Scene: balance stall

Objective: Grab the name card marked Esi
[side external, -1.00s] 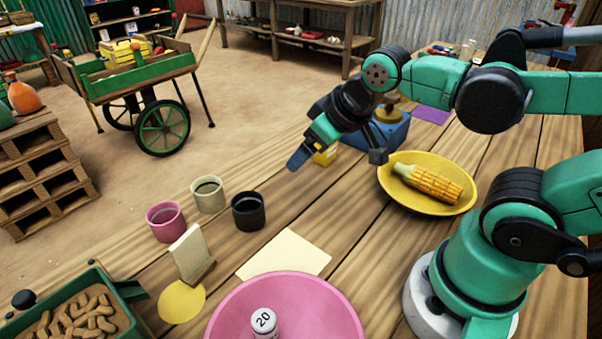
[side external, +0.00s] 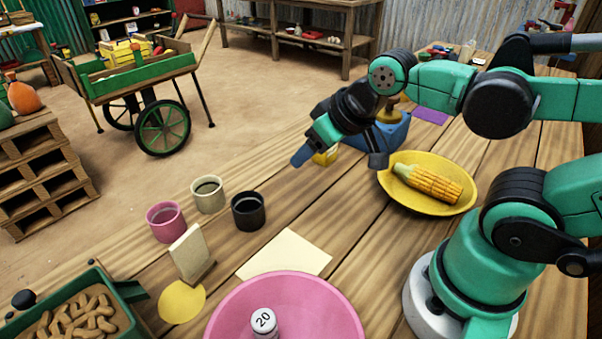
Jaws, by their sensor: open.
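A cream card (side external: 187,251) stands upright in a small wooden holder at the lower left of the side external view; no name can be read on it. A small yellow thing (side external: 325,156) shows partly between the fingers of my gripper (side external: 339,159); most of it is hidden and I cannot tell what it is. My gripper is open, with its fingers spread wide and nothing held. It is well up and to the right of the cream card. I see no lettering that reads Esi.
Pink, cream and black cups (side external: 248,211) stand behind the cream card. A pink bowl (side external: 337,308) holds a weight marked 20. A yellow plate (side external: 460,209) holds corn. A blue scale (side external: 393,136) stands behind my gripper. A green tray (side external: 124,292) holds peanuts.

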